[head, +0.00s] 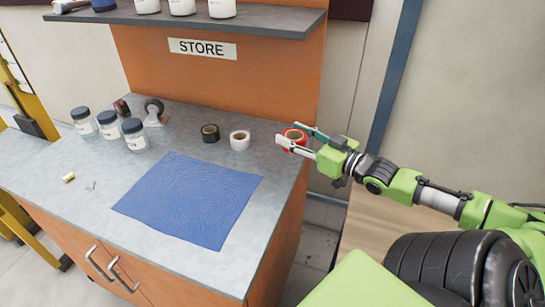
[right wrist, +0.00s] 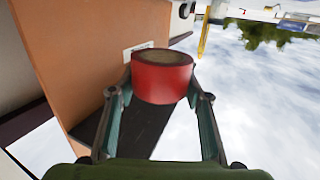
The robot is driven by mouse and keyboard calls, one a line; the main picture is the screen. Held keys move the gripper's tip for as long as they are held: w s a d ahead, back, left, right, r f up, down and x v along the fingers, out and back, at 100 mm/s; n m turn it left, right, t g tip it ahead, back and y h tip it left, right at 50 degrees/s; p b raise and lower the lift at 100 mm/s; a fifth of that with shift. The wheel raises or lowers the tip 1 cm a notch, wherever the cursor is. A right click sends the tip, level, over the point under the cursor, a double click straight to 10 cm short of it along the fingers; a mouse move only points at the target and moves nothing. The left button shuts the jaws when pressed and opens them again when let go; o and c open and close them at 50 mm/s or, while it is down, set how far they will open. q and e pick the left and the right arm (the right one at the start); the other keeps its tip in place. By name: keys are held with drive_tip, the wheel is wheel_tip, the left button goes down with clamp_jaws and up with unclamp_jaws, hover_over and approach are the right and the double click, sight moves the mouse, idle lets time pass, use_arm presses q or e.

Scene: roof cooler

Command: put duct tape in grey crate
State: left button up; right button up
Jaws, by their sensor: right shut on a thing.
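A red roll of tape (head: 296,136) is between the fingers of my right gripper (head: 289,133), at the right end of the grey counter. The right wrist view shows the red roll (right wrist: 162,78) upright between both fingertips (right wrist: 160,92), which are shut on its sides. I cannot tell whether it is clear of the countertop. A black roll (head: 210,133) and a white roll (head: 240,140) stand on the counter to its left. No grey crate shows in these views. My left gripper is not in view.
The counter (head: 185,122) carries a blue mat (head: 190,200), several dark-lidded jars (head: 134,134) and a small brass-coloured piece (head: 68,178). An orange back panel bears a STORE sign (head: 202,48) under a shelf (head: 185,20). A floor gap (head: 325,215) lies right of the counter.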

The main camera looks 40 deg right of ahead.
idle(0.3)
drive_tip(key=b, duration=0.6)
hover_over(272, 152)
drive_tip(key=s, duration=0.1)
drive_tip(key=f, duration=0.8)
drive_tip(key=shift+s+a+f, duration=0.1)
drive_tip(key=shift+s+a, duration=0.05)
drive_tip(key=shift+s, duration=0.05)
drive_tip(key=shift+w+f, duration=0.55)
drive_tip(key=shift+f, duration=0.2)
drive_tip(key=f, duration=0.2)
drive_tip(key=shift+w+d+f, duration=0.15)
drive_tip(key=shift+d+f, duration=0.05)
drive_tip(key=shift+f, duration=0.2)
drive_tip(key=shift+f, duration=0.15)
